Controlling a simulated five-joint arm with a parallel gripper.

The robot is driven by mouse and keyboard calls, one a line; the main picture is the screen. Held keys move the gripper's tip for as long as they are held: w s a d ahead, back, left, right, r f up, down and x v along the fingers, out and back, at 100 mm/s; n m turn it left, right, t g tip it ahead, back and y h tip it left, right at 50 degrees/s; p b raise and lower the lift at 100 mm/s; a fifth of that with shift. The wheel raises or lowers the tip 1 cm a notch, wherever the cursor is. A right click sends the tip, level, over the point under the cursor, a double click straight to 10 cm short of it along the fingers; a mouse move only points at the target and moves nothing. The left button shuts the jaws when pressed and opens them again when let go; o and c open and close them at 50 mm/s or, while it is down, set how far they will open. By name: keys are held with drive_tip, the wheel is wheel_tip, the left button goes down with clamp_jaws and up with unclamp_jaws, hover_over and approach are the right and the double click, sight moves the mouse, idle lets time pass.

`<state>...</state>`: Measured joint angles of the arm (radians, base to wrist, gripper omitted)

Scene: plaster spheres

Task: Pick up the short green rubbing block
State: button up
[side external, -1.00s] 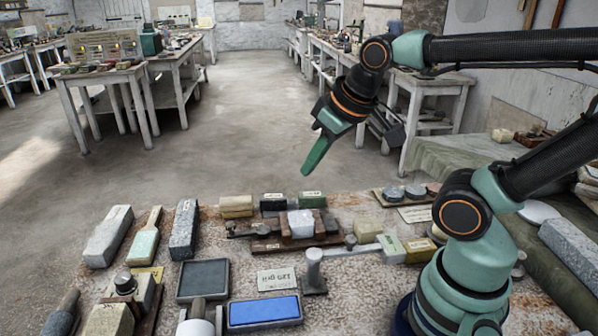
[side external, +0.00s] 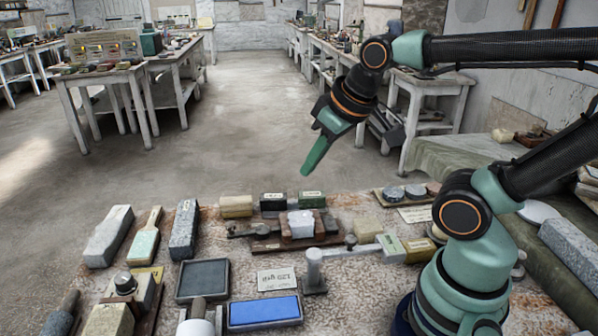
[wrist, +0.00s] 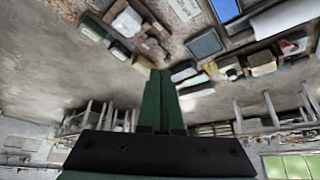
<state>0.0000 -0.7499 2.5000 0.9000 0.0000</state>
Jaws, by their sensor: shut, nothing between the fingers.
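A short green block (side external: 311,200) with a pale label lies at the far edge of the stone-topped table in the side view. A darker, nearly black-green block (side external: 273,202) lies just left of it. A paler green labelled block (side external: 390,247) lies further right and nearer. My gripper (side external: 307,170) is shut and empty, hanging in the air above the far edge, apart from every block. In the wrist view its green fingers (wrist: 160,75) are together. Two dark green blocks (wrist: 121,50) show left of them; which is which is hard to tell there.
A wooden clamp holding a white lump (side external: 301,224) stands just in front of the green blocks. A cream block (side external: 236,206) lies to their left. A metal post with an arm (side external: 314,270), a blue stone (side external: 264,312) and a grey slab (side external: 203,280) lie nearer.

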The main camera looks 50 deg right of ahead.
drive_tip(key=o, duration=1.4)
drive_tip(key=m+g, duration=0.6)
drive_tip(key=m, duration=0.4)
hover_over(312, 194)
wheel_tip(312, 194, down, 12)
drive_tip(key=f, duration=0.7)
drive_tip(key=shift+s+a, duration=0.15)
drive_tip(key=shift+a, duration=0.1)
drive_tip(key=shift+w+d+f, duration=0.1)
drive_tip(key=shift+d+f, duration=0.05)
drive_tip(key=shift+f, duration=1.2)
drive_tip(key=shift+w+d+f, duration=0.1)
drive_tip(key=shift+f, duration=1.2)
